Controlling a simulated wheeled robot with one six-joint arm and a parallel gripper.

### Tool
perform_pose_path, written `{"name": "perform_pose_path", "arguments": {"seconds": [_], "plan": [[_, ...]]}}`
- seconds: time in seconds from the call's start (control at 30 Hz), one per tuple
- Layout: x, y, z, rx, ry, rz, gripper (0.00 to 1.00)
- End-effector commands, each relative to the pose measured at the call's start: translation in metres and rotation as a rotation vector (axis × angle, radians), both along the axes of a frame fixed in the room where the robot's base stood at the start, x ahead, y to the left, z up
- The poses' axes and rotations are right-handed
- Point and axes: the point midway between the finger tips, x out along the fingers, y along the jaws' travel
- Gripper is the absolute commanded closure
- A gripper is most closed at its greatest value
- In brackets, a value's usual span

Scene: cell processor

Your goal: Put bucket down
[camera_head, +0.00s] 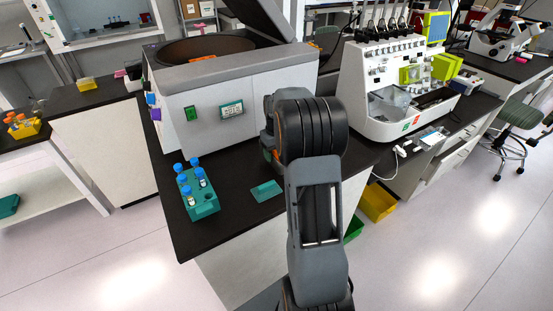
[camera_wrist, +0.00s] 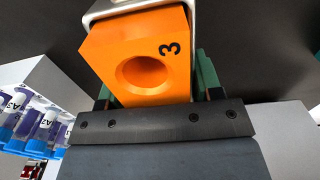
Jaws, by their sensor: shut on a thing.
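The bucket (camera_wrist: 110,58) is an orange block marked 3 with a round hole, seen close up in the wrist view. A pale metal band (camera_wrist: 135,7) runs along its upper edge and right side. The green fingers of my gripper (camera_wrist: 155,88) stand on either side of the bucket, shut on it. In the head view my arm hides the gripper, and I cannot make out the bucket there. Whether the bucket touches the surface behind it cannot be told.
The large grey centrifuge (camera_head: 265,95) has its lid raised. A teal rack (camera_head: 206,208) of blue-capped tubes stands near the black bench's front corner. A flat teal piece (camera_head: 266,191) lies to its right. A white machine (camera_head: 372,85) stands right. Labelled tubes (camera_wrist: 35,120) show at wrist-view left.

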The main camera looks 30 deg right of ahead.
Motion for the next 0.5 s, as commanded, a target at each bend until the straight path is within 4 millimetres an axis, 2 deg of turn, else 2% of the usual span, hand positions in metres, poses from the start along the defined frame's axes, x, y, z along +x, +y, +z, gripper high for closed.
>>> {"name": "perform_pose_path", "arguments": {"seconds": [0.2, 0.5], "plan": [[-0.001, -0.001, -0.026, 0.001, 0.002, -0.003, 0.89], [-0.001, -0.001, -0.032, 0.0, -0.001, -0.003, 0.89]]}}
